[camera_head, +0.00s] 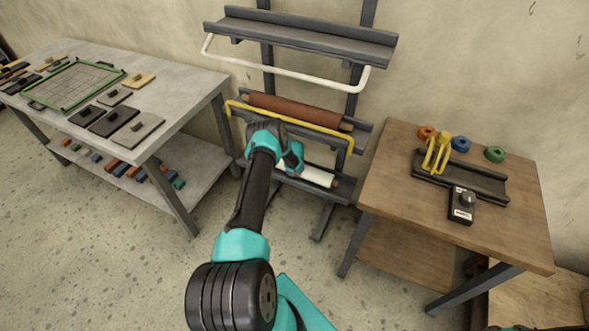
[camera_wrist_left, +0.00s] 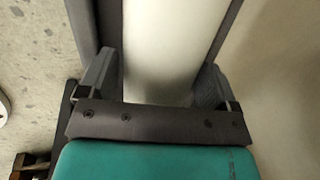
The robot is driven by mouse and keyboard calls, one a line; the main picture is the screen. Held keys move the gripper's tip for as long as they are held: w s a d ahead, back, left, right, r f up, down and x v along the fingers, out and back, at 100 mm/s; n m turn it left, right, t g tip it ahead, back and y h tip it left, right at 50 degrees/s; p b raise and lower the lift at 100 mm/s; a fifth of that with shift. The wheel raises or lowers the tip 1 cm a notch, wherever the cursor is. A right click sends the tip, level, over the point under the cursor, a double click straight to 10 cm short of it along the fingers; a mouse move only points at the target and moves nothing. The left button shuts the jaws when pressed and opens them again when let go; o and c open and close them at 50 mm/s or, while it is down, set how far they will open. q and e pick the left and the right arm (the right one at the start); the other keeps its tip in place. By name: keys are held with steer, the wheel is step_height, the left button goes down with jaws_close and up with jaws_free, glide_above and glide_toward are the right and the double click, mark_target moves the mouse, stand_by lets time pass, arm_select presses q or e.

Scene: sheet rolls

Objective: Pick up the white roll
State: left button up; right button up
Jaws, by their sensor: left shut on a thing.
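The white roll (camera_head: 317,176) lies on the lowest shelf of the rack, and its left part is hidden by my left arm in the head view. My left gripper (camera_head: 288,158) is at the roll. In the left wrist view the white roll (camera_wrist_left: 165,40) runs between the two grey fingers of the gripper (camera_wrist_left: 155,78), one on each side, and the gripper is shut on it. The roll still appears to be within the dark shelf's edges. My right gripper is not in view.
A brown roll (camera_head: 295,109) sits on the shelf above, behind a yellow bar (camera_head: 318,128). A white bar (camera_head: 290,72) hangs under the empty top shelf (camera_head: 310,36). A grey table (camera_head: 180,88) stands left, a wooden table (camera_head: 395,170) right.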

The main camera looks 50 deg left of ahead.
arm_select(q)
steer(key=shift+r, duration=0.15)
steer(key=shift+a+r, duration=0.1)
steer(key=shift+r, duration=1.4)
steer(key=shift+s+r, duration=0.1)
steer(key=shift+r, duration=0.15)
steer(key=s+d+r, duration=0.1)
steer(key=s+d, duration=0.9)
steer(key=d, duration=0.2)
steer(key=shift+s+r, duration=0.15)
steer(key=shift+d, duration=0.1)
